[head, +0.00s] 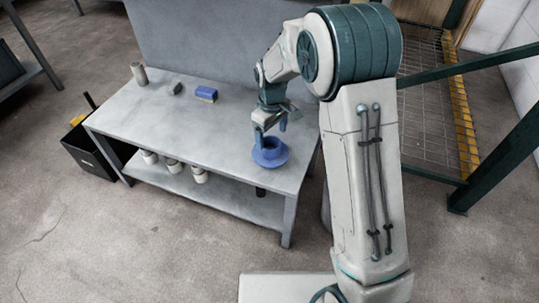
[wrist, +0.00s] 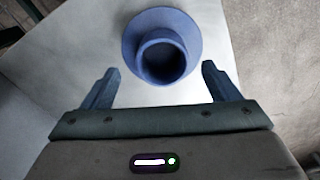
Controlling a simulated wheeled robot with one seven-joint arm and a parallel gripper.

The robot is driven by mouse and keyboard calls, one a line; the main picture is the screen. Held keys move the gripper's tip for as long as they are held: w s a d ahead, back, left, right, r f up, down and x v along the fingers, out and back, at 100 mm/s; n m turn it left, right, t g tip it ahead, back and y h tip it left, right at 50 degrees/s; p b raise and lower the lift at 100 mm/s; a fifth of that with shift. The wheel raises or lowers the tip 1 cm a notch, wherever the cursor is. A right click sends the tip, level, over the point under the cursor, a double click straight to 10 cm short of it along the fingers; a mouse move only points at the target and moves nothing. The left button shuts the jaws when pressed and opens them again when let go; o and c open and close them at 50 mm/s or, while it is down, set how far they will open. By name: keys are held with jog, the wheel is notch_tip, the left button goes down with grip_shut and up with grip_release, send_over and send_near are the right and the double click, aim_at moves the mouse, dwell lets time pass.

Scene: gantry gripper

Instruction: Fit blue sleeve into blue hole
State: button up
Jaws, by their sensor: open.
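A blue round piece (head: 270,153) sits near the right front end of the grey table. In the wrist view this piece (wrist: 163,50) shows a wide flat flange with a raised hollow collar and a dark inside. I cannot tell whether the sleeve and the blue hole are separate parts here. My gripper (head: 271,132) is just above it, pointing down. In the wrist view my gripper (wrist: 161,70) is open, with one finger on each side of the lower collar edge and nothing between the pads that I can see held.
On the grey table (head: 170,115) stand a grey cylinder (head: 139,74), a small dark piece (head: 175,88) and a blue block (head: 206,94). Several white cups (head: 172,165) show below the tabletop's front edge. A black bin (head: 90,145) is at left. The table's middle is clear.

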aim_at(271, 144)
notch_tip(271, 144, down, 5)
jog(key=shift+a+r+b, duration=0.1)
jog(key=shift+b, duration=1.1)
jog(key=shift+c, duration=0.3)
jog(key=c, duration=1.1)
jog(key=shift+r, duration=0.1)
jog(key=shift+c, duration=0.2)
